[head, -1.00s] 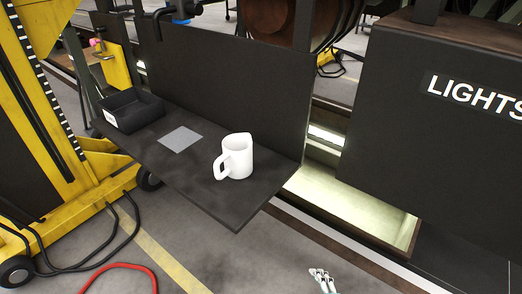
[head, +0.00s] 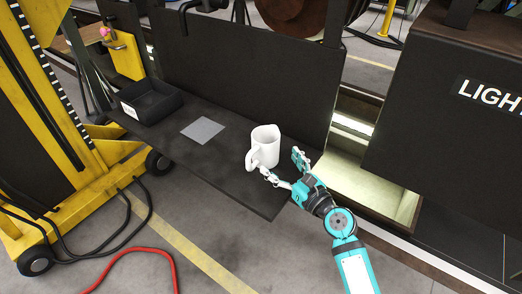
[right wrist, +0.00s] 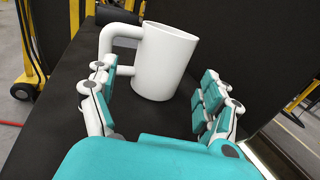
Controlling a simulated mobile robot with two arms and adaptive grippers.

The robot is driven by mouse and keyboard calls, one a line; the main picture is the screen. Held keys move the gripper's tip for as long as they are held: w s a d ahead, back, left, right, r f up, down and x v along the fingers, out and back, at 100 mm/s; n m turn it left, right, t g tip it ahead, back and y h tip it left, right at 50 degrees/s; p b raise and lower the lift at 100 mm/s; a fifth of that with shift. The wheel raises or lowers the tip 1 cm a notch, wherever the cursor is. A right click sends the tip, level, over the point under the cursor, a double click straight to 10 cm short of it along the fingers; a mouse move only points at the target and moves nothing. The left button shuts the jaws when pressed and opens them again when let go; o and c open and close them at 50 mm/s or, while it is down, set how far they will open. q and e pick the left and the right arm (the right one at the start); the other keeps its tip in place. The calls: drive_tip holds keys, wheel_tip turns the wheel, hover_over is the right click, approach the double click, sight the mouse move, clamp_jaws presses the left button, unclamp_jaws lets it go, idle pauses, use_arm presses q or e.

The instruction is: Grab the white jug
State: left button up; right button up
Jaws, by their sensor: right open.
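The white jug (head: 265,147) stands upright on the dark shelf (head: 215,170), near its right end. Its handle points to the left and front in the head view. In the right wrist view the jug (right wrist: 163,62) is straight ahead, with its handle on the left. My right gripper (head: 284,166) is open at the jug's near right side. In the right wrist view its fingers (right wrist: 160,103) are spread, the left one close to the handle and the right one apart from the body. Nothing is held. My left gripper is not in view.
A black open bin (head: 150,100) and a flat grey square (head: 203,130) are on the shelf, left of the jug. A dark upright panel (head: 240,70) rises behind the shelf. A yellow lift frame (head: 70,190) stands at the left. A red hose (head: 140,252) lies on the floor.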

sight(273, 154)
drive_tip(key=x, duration=0.7)
drive_tip(key=shift+w+f, duration=0.25)
drive_tip(key=shift+w, duration=0.1)
drive_tip(key=shift+d, duration=0.1)
drive_tip(key=shift+s, duration=0.1)
drive_tip(key=shift+r, duration=0.1)
drive_tip(key=shift+c, duration=1.2)
drive_tip(key=c, duration=0.8)
drive_tip(key=shift+o, duration=0.2)
